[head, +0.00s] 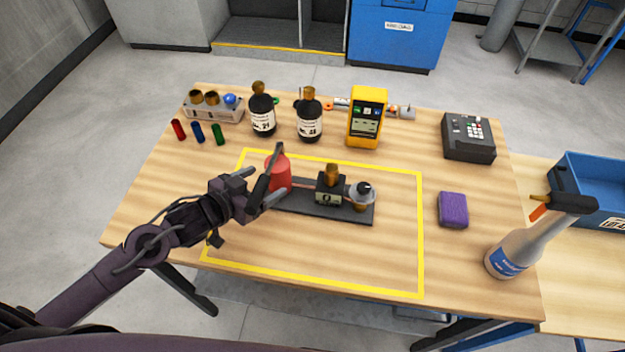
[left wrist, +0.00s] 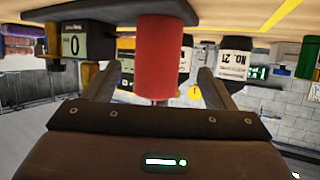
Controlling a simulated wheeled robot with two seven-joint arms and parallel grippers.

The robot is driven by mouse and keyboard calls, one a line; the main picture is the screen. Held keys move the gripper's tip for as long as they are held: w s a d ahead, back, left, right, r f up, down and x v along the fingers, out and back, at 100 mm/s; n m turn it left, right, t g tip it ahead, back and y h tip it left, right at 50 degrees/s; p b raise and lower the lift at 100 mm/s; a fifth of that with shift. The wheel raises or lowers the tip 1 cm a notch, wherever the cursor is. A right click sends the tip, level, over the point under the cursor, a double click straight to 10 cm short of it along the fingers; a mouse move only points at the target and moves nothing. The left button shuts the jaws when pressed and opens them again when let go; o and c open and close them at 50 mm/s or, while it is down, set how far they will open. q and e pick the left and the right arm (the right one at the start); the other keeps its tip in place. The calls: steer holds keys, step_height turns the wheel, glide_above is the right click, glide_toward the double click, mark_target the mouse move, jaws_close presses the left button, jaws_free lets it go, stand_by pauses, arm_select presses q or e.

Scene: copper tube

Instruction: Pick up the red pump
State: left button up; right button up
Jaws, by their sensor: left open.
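The red pump (head: 281,177) is a red cylinder standing on the left end of a dark base plate (head: 340,216), inside the yellow outline on the table. My left gripper (head: 272,172) comes in from the left and reaches the pump, partly covering it in the head view. In the left wrist view, which is upside down, the red pump (left wrist: 163,55) sits between the two spread fingers of my left gripper (left wrist: 157,75). The fingers are open, with visible gaps on both sides of the pump. My right gripper is not in view.
On the same plate stand a black block with a brass top (head: 329,188) and a round gauge-like part (head: 361,194). Behind are dark bottles (head: 310,118) and a yellow meter (head: 366,117). The front outlined area is clear.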

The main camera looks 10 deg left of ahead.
mark_target(279, 173)
arm_select(q)
steer(key=shift+x, duration=0.8)
steer(key=p+x, duration=0.1)
steer(key=x, duration=0.2)
steer(key=shift+w+d+f, duration=0.15)
steer(key=shift+w+d, duration=0.05)
steer(key=shift+d, duration=0.15)
steer(key=shift+w+d+f, duration=0.1)
steer(key=shift+w+f, duration=0.05)
steer(key=shift+f, duration=0.05)
steer(key=shift+c, duration=0.4)
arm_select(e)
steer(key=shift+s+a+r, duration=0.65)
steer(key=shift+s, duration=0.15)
arm_select(q)
steer(key=c, duration=0.7)
jaws_close()
steer(key=shift+w+r, duration=0.15)
steer(key=shift+r, duration=0.3)
steer(key=shift+w, duration=0.1)
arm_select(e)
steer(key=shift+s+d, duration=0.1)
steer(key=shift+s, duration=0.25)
